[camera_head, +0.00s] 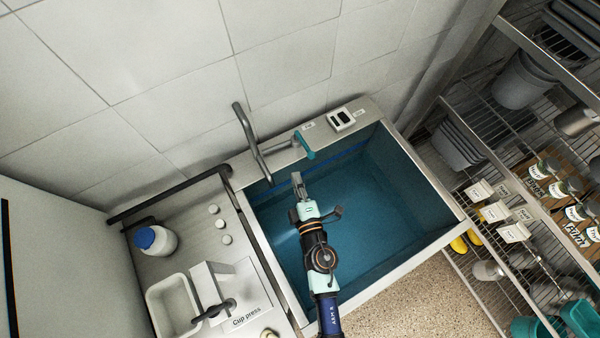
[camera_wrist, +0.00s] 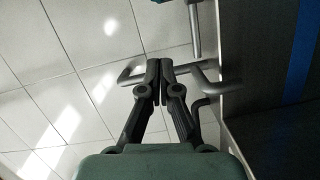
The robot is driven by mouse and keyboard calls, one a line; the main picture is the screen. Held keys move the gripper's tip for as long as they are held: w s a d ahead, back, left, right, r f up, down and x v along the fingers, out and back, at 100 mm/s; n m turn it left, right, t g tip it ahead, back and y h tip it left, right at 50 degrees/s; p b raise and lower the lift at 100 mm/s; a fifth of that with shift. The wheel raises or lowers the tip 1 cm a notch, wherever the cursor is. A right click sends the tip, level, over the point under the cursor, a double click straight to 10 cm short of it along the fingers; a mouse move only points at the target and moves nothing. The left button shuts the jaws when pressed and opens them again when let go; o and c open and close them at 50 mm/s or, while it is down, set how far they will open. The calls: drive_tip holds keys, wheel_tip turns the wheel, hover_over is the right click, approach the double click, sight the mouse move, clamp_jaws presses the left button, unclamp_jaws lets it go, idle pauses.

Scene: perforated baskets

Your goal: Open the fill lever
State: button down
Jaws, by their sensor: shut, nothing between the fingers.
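A teal lever (camera_head: 304,146) stands on the sink's back ledge, beside a small label. I take it to be the fill lever. My gripper (camera_head: 297,178) is shut and empty, over the sink basin, a little in front of the lever and apart from it in the head view. In the wrist view the gripper's two fingers (camera_wrist: 160,65) are together, with grey bent metal bars (camera_wrist: 205,78) behind and beside the tips. Whether the fingers touch these bars cannot be told. A bit of teal shows at the top edge of the wrist view.
A grey faucet (camera_head: 250,140) rises left of the lever. The blue sink basin (camera_head: 400,205) is empty on the right. A small panel (camera_head: 340,119) sits on the ledge. A cup press (camera_head: 212,285) and a blue-capped bottle (camera_head: 155,240) stand left; wire shelves stand right.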

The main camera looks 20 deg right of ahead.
drive_tip(key=w+d+f+b, duration=0.1)
drive_tip(key=w+d, duration=0.4)
drive_tip(key=w, duration=0.2)
idle(0.5)
